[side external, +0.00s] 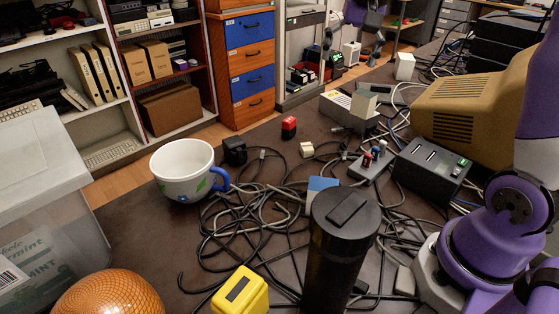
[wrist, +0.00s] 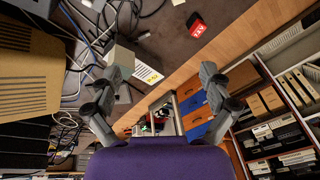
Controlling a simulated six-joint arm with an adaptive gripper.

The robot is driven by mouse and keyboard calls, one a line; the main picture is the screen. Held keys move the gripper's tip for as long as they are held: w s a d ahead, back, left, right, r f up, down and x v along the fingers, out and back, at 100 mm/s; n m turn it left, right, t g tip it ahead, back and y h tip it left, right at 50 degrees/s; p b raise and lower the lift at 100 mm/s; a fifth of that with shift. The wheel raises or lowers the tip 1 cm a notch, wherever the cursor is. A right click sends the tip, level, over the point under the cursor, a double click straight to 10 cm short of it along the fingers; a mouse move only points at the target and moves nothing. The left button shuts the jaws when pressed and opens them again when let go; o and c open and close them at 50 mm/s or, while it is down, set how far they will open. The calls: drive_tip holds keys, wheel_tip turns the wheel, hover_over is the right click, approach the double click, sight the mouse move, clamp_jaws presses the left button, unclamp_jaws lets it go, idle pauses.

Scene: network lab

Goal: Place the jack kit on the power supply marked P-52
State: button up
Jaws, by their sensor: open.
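No P-52 mark is readable, so I cannot tell which thing is the power supply or the jack kit. Candidates are a small red-and-black block (side external: 289,127), also in the wrist view with white lettering (wrist: 197,25); a pale box with a grey block on it (side external: 343,108), its label showing in the wrist view (wrist: 148,74); a black box with sockets (side external: 425,166); a yellow block (side external: 240,292); and a black cube (side external: 234,150). My gripper (wrist: 163,72) is open and empty, its two fingers wide apart, touching nothing that I can see.
Tangled cables (side external: 255,215) cover the desk's middle. A tall black cylinder (side external: 340,250) stands in front. A white mug (side external: 182,168), an orange ball (side external: 110,296) and a clear bin (side external: 45,200) are at left. A beige computer case (side external: 470,105) is at right.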

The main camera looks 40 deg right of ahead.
drive_tip(key=s+a+f+n+t, duration=0.3)
drive_tip(key=s+a+f+n, duration=0.2)
drive_tip(key=s+a+n, duration=0.4)
drive_tip(key=s+a, duration=0.2)
drive_tip(key=s, duration=0.2)
drive_tip(key=shift+a+f+n+y, duration=0.2)
drive_tip(key=shift+a+n+y, duration=0.1)
drive_tip(key=shift+n+y, duration=0.1)
